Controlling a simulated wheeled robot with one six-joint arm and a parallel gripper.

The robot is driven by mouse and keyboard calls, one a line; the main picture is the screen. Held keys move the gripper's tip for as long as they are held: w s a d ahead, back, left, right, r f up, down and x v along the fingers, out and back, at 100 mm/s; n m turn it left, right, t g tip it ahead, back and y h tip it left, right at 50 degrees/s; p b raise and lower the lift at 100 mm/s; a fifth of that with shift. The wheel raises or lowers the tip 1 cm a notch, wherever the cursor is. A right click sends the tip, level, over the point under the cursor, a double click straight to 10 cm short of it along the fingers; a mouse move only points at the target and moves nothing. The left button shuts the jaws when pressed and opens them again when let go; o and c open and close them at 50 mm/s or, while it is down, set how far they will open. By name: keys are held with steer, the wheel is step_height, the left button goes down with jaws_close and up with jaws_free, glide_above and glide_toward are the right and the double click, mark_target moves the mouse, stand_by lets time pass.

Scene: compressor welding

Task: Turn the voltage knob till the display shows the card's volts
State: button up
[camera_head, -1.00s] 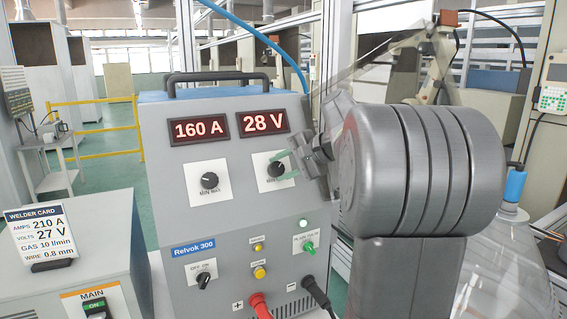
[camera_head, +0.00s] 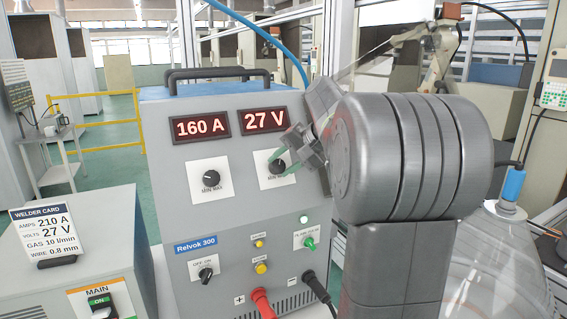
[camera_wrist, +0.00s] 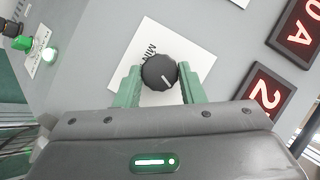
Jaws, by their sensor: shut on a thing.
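The voltage knob (camera_wrist: 159,73) is black with a white pointer line, on a white plate. It also shows in the head view (camera_head: 277,167), partly covered by my gripper. My gripper (camera_wrist: 161,84) has green fingers on both sides of the knob and is shut on it. The voltage display (camera_head: 264,120) reads 27 V in red. The welder card (camera_head: 45,234) on the left reads 210 A, 27 V, gas 10 l/min, wire 0.8 mm.
The amps display (camera_head: 201,126) reads 160 A, above the amps knob (camera_head: 211,178). The off/on switch (camera_head: 206,274), red plug (camera_head: 262,303) and black plug (camera_head: 315,287) sit lower on the panel. The main box (camera_head: 98,270) stands left. A clear dome (camera_head: 500,270) is at right.

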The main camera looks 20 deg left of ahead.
steer(key=shift+f, duration=0.1)
steer(key=o, duration=1)
steer(key=b+v, duration=0.1)
steer(key=v, duration=1.3)
steer(key=shift+a, duration=0.1)
steer(key=p+x, duration=0.1)
steer(key=x, duration=1.3)
